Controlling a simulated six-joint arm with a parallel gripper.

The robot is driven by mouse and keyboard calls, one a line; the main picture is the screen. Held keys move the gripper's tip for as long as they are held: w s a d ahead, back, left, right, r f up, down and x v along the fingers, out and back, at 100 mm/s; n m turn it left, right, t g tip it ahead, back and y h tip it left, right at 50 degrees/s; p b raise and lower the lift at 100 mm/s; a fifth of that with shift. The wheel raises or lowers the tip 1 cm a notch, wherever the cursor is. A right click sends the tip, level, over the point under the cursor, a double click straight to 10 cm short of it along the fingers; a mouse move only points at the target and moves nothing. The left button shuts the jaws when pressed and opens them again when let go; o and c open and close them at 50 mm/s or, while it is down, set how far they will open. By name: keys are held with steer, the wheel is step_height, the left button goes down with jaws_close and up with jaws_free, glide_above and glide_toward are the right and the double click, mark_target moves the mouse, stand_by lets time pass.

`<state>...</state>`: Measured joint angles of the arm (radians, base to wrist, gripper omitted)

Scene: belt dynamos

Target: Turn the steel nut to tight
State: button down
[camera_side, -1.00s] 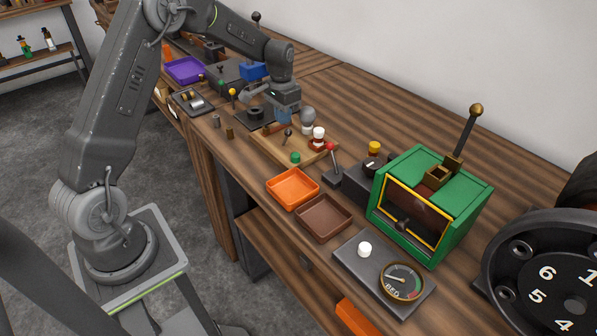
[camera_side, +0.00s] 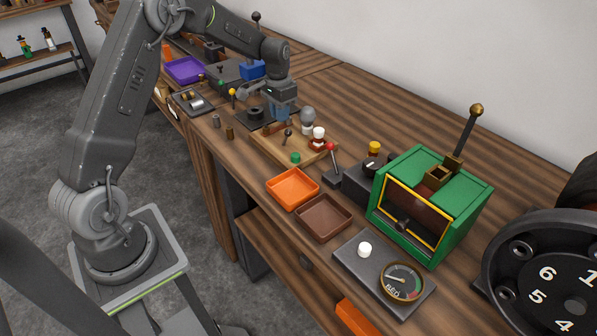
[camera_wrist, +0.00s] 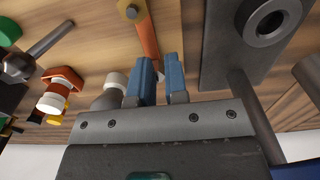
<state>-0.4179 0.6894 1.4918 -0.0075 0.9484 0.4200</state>
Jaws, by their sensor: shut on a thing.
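In the side view my gripper (camera_side: 283,118) is low over the far end of the wooden board (camera_side: 262,148), fingers pointing down. In the wrist view its blue fingertips (camera_wrist: 160,68) are close together at the near end of an orange bar (camera_wrist: 146,38). The bar has a round brass piece (camera_wrist: 132,11) at its other end. The gripper is shut on the bar; the exact contact is partly hidden by the fingers. I cannot pick out the steel nut with certainty. A dark block with a ringed hole (camera_wrist: 268,18) lies to the right of the fingers.
A grey knob (camera_side: 307,114), a red-and-white piece (camera_side: 318,139) and a small dark lever (camera_side: 288,134) stand close to the gripper. An orange tray (camera_side: 292,203), a brown tray (camera_side: 323,234) and a green box (camera_side: 462,205) lie nearer the camera.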

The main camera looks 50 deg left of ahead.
steer(key=shift+s+a+f, duration=0.35)
steer(key=shift+s+f, duration=0.25)
steer(key=shift+f, duration=0.1)
steer(key=shift+w+d+r, duration=0.1)
steer(key=shift+r, duration=3.1)
